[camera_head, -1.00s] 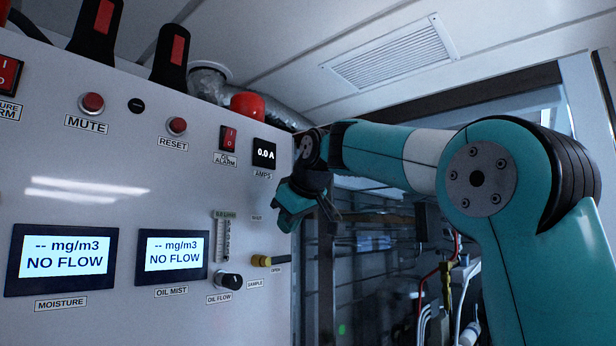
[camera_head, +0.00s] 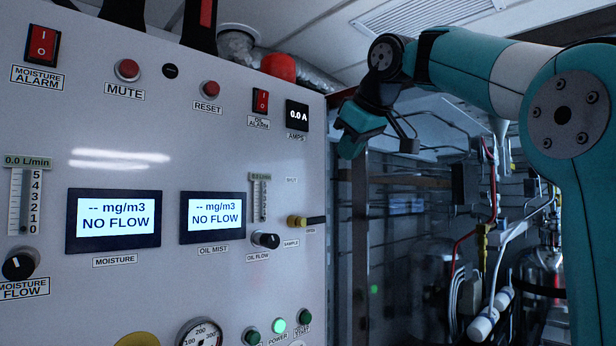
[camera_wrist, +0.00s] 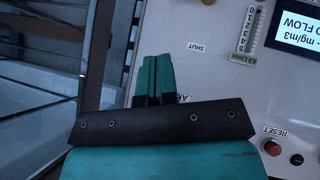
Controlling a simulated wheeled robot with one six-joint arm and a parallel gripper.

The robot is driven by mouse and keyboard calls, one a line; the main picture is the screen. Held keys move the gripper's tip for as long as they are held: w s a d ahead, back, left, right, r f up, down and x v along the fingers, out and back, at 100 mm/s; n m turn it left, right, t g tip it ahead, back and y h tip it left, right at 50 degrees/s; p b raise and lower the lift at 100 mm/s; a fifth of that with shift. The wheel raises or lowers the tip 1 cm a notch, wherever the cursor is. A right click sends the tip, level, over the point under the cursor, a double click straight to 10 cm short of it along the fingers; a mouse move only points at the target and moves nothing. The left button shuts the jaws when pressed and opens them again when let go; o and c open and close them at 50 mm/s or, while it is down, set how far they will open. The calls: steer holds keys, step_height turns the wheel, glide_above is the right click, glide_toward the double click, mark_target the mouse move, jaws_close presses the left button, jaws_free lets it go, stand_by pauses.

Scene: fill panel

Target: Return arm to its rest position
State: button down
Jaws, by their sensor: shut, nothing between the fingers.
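My gripper (camera_head: 352,132) is teal and black and hangs in the air just right of the panel's upper right edge, near the AMPS display (camera_head: 297,116). In the wrist view my gripper's two teal fingers (camera_wrist: 153,76) are pressed together with nothing between them. My teal arm comes in from the right side of the head view and bends down toward the gripper. The grey fill panel (camera_head: 120,165) fills the left of the head view. I cannot tell how far the gripper is from the panel's face.
Right of the panel are red and white hoses (camera_head: 484,318) and a metal cylinder (camera_head: 541,265). A ceiling vent (camera_head: 425,25) is overhead.

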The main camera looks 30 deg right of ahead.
steer(key=shift+d, duration=0.1)
steer(key=s+a+f+n+g+y+b, duration=0.1)
steer(key=s+a+f+g+y+b, duration=0.15)
steer(key=a+f, duration=0.55)
steer(key=s+a+f+g+y+b, duration=0.1)
steer(key=a+f+b, duration=0.3)
steer(key=f, duration=0.9)
steer(key=s+a+f+n+g+y+b, duration=0.1)
steer(key=s+a+f+g+b, duration=0.15)
steer(key=a+f, duration=0.55)
steer(key=s+a+f+g+b, duration=0.2)
steer(key=s+f, duration=0.6)
steer(key=f, duration=0.3)
steer(key=s+a+f+n+g+y+b, duration=0.1)
steer(key=s+a+f+b, duration=0.1)
steer(key=s+f, duration=0.6)
step_height(320, 180, down, 4)
steer(key=shift+s+a+f+g+b, duration=0.2)
steer(key=shift+g+b, duration=0.2)
steer(key=shift+b, duration=0.35)
